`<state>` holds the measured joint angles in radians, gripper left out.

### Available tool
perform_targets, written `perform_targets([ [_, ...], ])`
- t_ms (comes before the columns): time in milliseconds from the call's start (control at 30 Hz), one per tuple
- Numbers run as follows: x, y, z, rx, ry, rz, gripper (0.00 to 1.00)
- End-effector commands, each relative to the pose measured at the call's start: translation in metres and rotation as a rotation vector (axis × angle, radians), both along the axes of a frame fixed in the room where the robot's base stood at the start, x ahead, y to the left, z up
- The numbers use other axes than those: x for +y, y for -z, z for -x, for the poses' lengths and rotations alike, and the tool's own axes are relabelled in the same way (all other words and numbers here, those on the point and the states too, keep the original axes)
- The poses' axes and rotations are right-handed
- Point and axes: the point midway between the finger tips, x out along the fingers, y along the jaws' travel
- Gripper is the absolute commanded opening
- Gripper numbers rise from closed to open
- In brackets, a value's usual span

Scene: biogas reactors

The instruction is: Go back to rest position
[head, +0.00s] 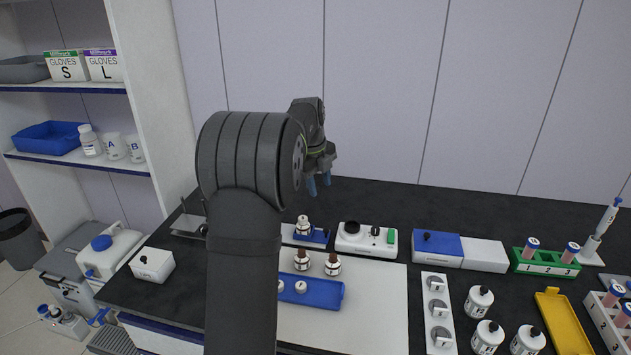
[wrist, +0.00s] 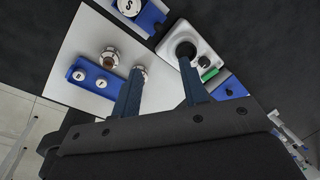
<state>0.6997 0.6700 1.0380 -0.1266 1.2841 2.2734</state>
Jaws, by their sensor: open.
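My gripper (head: 319,184) is raised above the back of the black bench, with its blue fingers pointing down. In the wrist view my gripper (wrist: 160,66) has its two fingers apart, with nothing between them. My arm rises in front of the bench in the head view and hides part of the white mat and the blue tray.
Below are a white mat (head: 385,305), a blue tray (head: 325,293) with small bottles, and a white device with a black knob (head: 352,228). A blue-and-white box (head: 438,244), green rack (head: 540,264) and white bottles (head: 480,300) stand right. Shelves are left.

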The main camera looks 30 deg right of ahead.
Motion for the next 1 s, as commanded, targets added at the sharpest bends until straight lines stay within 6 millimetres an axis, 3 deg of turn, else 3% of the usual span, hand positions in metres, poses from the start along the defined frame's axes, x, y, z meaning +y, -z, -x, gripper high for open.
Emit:
perform_targets([
  [267, -0.004, 0.023, -0.001, 0.003, 0.001, -0.002, 0.40],
  [800, -0.023, 0.128, -0.005, 0.003, -0.001, -0.004, 0.40],
  [1000, -0.029, 0.159, -0.007, 0.001, -0.001, -0.003, 0.40],
])
